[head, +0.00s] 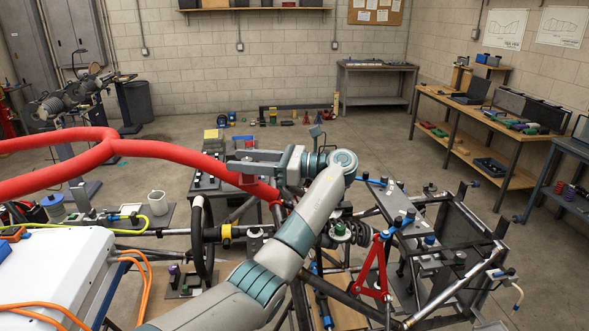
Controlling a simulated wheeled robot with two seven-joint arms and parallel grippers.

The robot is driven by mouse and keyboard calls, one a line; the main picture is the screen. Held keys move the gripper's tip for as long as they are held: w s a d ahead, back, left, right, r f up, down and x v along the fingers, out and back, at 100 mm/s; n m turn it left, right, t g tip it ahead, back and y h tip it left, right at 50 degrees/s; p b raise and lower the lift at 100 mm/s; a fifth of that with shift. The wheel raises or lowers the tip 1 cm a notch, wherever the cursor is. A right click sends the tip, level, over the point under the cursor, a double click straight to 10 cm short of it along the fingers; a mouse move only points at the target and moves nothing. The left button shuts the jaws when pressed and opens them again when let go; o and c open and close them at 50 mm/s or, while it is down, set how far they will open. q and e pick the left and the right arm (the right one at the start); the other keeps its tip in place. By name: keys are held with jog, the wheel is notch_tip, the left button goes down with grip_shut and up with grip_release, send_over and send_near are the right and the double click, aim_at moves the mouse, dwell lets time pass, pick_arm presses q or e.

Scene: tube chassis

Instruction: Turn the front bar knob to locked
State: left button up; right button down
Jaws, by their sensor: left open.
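The tube chassis fills the foreground, with a thick red tube (110,148) curving in from the left. My left arm rises from the bottom and bends at the wrist. My left gripper (241,163) points left, open, just above the right end of the red tube. I cannot tell whether it touches the tube. No knob shows clearly between the fingers. I cannot pick out the front bar knob or its setting; the gripper and arm may hide it. My right gripper is not in view.
A white box (55,275) with orange cables sits at the lower left. Red brackets (372,270), dark tubes and a grey plate (410,215) crowd the right of the chassis. A workbench (480,120) stands along the right wall. Open floor lies behind the chassis.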

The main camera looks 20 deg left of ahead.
pick_arm(q)
jog(key=b+v, duration=0.6)
jog(key=v, duration=0.8)
jog(key=shift+f, duration=0.1)
